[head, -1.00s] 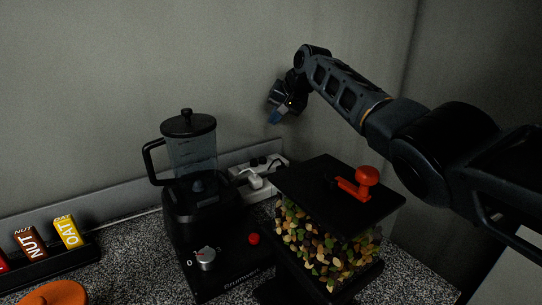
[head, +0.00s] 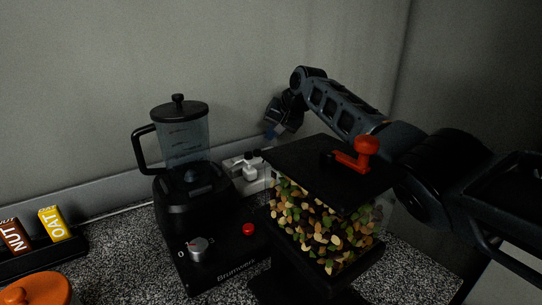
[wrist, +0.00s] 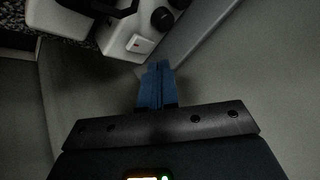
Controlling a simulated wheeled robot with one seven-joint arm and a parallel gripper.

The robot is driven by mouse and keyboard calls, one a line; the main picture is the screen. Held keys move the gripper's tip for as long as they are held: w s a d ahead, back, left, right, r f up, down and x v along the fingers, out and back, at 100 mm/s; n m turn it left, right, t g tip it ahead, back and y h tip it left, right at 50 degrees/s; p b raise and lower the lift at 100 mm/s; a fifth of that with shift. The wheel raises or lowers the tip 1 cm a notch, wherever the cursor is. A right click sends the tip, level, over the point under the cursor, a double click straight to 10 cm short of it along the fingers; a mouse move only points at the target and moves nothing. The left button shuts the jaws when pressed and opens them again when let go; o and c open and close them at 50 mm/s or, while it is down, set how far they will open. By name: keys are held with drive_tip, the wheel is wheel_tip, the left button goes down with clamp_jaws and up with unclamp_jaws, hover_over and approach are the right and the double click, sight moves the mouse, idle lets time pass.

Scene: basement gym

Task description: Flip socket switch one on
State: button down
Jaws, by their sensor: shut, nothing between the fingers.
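A white socket strip (head: 238,184) lies against the wall behind the blender and the nut dispenser, with white and black plugs on it. Its right end is hidden behind the dispenser. In the wrist view the socket strip (wrist: 116,46) fills the top, with a small white switch (wrist: 140,44) marked in red near its end. My gripper (head: 270,134) hangs just above and right of the strip, close to the wall. In the wrist view its blue fingers (wrist: 158,68) are together and empty, with their tips a little short of the switch. I cannot tell whether they touch the strip.
A blender (head: 185,195) stands left of the strip. A dispenser of nuts (head: 318,228) with a black lid (head: 305,160) and red handle (head: 362,150) stands in front of my arm. Small boxes (head: 54,224) and an orange lid (head: 38,290) are at the left.

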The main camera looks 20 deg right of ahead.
drive_tip(key=shift+s+f, duration=0.1)
drive_tip(key=shift+f, duration=0.6)
drive_tip(key=shift+f, duration=0.1)
idle(1.5)
drive_tip(key=shift+f, duration=0.3)
drive_tip(key=shift+s+f, duration=0.1)
drive_tip(key=shift+f, duration=0.25)
idle(0.5)
drive_tip(key=shift+r, duration=0.1)
drive_tip(key=shift+r+p, duration=0.4)
drive_tip(key=shift+r, duration=0.3)
drive_tip(key=shift+w+r+p, duration=0.25)
drive_tip(key=shift+r+p, duration=0.4)
drive_tip(key=shift+r, duration=0.6)
drive_tip(key=shift+w+r+p, duration=0.2)
drive_tip(key=shift+r+p, duration=0.45)
drive_tip(key=shift+r, duration=0.6)
